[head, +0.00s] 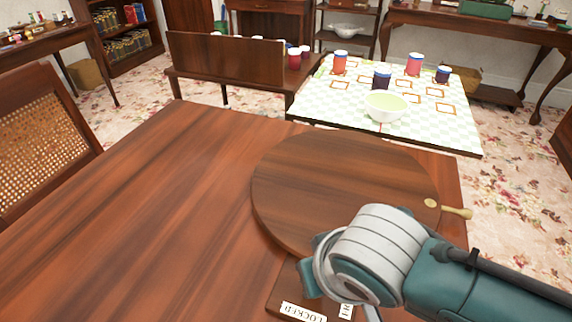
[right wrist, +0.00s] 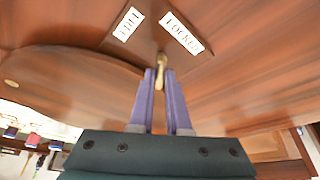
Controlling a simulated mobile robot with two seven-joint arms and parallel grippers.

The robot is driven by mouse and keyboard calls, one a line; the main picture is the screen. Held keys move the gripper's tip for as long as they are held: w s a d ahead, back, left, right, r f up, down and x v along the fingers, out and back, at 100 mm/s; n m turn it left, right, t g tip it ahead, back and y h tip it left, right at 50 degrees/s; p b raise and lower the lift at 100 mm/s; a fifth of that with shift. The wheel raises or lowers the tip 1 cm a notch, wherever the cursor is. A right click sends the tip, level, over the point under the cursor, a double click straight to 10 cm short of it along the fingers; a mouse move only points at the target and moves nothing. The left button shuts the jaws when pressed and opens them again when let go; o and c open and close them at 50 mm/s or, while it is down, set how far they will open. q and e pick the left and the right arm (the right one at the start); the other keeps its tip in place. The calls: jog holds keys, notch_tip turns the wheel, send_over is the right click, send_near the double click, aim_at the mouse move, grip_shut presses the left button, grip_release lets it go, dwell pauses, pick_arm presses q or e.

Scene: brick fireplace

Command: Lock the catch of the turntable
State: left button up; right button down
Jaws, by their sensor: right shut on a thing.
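The turntable (head: 345,190) is a round dark wooden disc on the brown table, with a small brass-coloured handle (head: 456,211) at its right rim. In front of it is a wooden board (head: 285,287) with two white labels. One label reads LOCKED (right wrist: 181,33); the other label (right wrist: 128,24) is hard to read. In the right wrist view the catch, a small brass lever (right wrist: 161,60), stands below the labels. My right gripper (right wrist: 162,75) is shut on the lever with its purple fingers. In the head view my right wrist hides the lever. My left gripper is out of view.
The wooden table (head: 150,200) is bare left of the turntable. Beyond it stands a table with a checked cloth (head: 335,105), bearing a white bowl (head: 385,105) and several jars. A cane-backed chair (head: 40,135) is at the left.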

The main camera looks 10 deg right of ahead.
jog(key=shift+a+m+h, duration=0.25)
jog(key=shift+m+h, duration=0.15)
jog(key=shift+m, duration=0.6)
jog(key=shift+m+h, duration=0.3)
jog(key=shift+m, duration=0.6)
jog(key=m+h, duration=0.1)
jog(key=m, duration=0.2)
jog(key=shift+a+g, duration=0.1)
jog(key=shift+g, duration=0.2)
jog(key=shift+w+m+h+b, duration=0.1)
jog(key=shift+m+h+b, duration=0.2)
jog(key=shift+b, duration=0.05)
jog(key=c, duration=0.9)
grip_release()
